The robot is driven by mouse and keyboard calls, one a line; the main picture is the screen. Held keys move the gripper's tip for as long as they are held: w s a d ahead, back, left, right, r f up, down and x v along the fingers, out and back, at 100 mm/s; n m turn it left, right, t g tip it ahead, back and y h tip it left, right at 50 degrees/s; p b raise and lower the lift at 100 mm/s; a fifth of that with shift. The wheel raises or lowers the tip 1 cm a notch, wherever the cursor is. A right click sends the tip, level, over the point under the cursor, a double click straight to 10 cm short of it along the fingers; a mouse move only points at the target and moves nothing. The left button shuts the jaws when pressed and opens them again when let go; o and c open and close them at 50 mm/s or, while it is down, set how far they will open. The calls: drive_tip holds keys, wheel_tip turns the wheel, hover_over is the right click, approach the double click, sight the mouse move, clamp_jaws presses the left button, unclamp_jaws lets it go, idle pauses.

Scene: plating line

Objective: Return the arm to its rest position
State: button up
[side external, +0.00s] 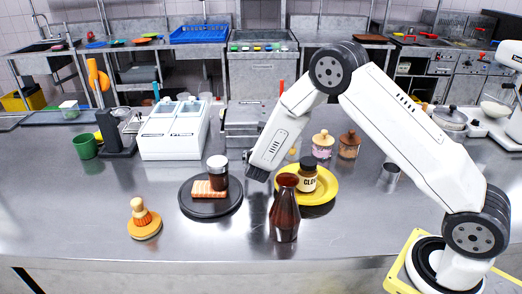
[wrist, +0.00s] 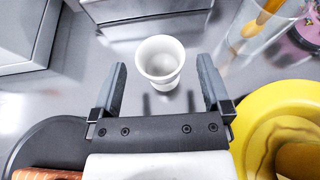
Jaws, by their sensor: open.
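My arm reaches out over the steel counter (side external: 90,215) from its base at the lower right. My gripper (side external: 250,172) hangs tilted above the counter, between the black plate (side external: 190,208) and the yellow plate (side external: 327,197). In the wrist view my gripper (wrist: 162,64) has its two fingers wide apart with nothing held. A small white cup (wrist: 160,62) stands upright beyond and between the fingers, apart from them.
A dark brown bottle (side external: 285,215) stands close in front of the yellow plate, which holds a labelled jar (side external: 307,176). A white container unit (side external: 172,135) stands behind. The front left counter is mostly clear.

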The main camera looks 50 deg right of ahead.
drive_tip(key=shift+d+f, duration=0.1)
drive_tip(key=shift+f, duration=0.85)
drive_tip(key=shift+x, duration=1.45)
drive_tip(key=shift+r, duration=1.6)
drive_tip(key=s+r, duration=0.4)
drive_tip(key=r, duration=0.1)
drive_tip(key=shift+s+a+r, duration=0.35)
drive_tip(key=shift+a+r, duration=0.05)
drive_tip(key=shift+a, duration=0.05)
